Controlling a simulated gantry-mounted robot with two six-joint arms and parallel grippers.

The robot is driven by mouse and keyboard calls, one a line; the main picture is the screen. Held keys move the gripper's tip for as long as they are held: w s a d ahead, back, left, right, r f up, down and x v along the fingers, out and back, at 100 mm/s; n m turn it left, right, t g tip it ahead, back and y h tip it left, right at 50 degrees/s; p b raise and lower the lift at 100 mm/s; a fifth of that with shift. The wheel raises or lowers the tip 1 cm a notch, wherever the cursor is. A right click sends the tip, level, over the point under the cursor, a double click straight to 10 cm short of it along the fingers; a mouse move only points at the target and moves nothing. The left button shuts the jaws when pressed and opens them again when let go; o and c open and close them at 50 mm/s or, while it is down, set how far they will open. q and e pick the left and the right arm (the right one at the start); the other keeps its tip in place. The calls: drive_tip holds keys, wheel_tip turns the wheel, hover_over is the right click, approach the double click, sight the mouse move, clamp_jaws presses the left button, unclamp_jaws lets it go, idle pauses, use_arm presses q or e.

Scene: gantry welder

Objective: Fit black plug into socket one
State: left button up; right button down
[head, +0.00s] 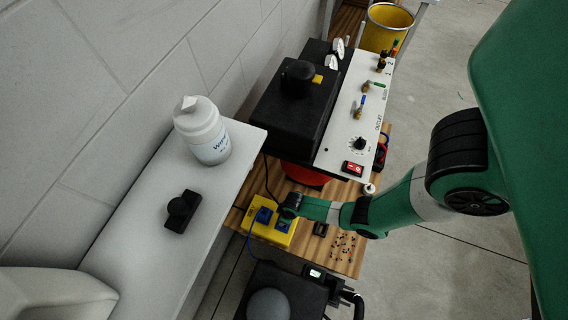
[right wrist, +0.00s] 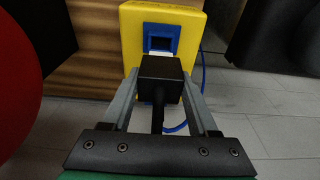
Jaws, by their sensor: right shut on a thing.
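The yellow socket box (head: 253,232) with two blue sockets (head: 264,215) sits on the wooden bench top. Which socket is number one cannot be read. My right gripper (head: 290,206) is at the box's upper right edge in the head view. In the right wrist view its fingers are shut on the black plug (right wrist: 161,80), with the plug's black cord running back between them. Beyond the plug is one blue socket (right wrist: 161,38) in the yellow box (right wrist: 132,48). My left gripper is not in view.
A black machine with a white panel (head: 345,120) stands behind the box. A white bottle (head: 204,135) and a black knobbed block (head: 182,209) are on the white ledge at left. Small loose bits (head: 343,246) lie right of the box. A blue cable (right wrist: 203,70) runs beside the box.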

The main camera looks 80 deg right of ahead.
drive_tip(key=shift+f+b, duration=1.6)
drive_tip(key=shift+f, duration=0.45)
drive_tip(key=shift+f+b, duration=1.8)
drive_tip(key=shift+f, duration=0.15)
drive_tip(key=shift+c, duration=0.4)
unclamp_jaws()
drive_tip(key=shift+r, duration=0.1)
wheel_tip(320, 180, up, 12)
drive_tip(key=s+p, duration=0.1)
drive_tip(key=p, duration=0.9)
drive_tip(key=shift+s+a+f, duration=0.2)
drive_tip(key=shift+s+f, duration=0.05)
drive_tip(key=shift+s, duration=0.1)
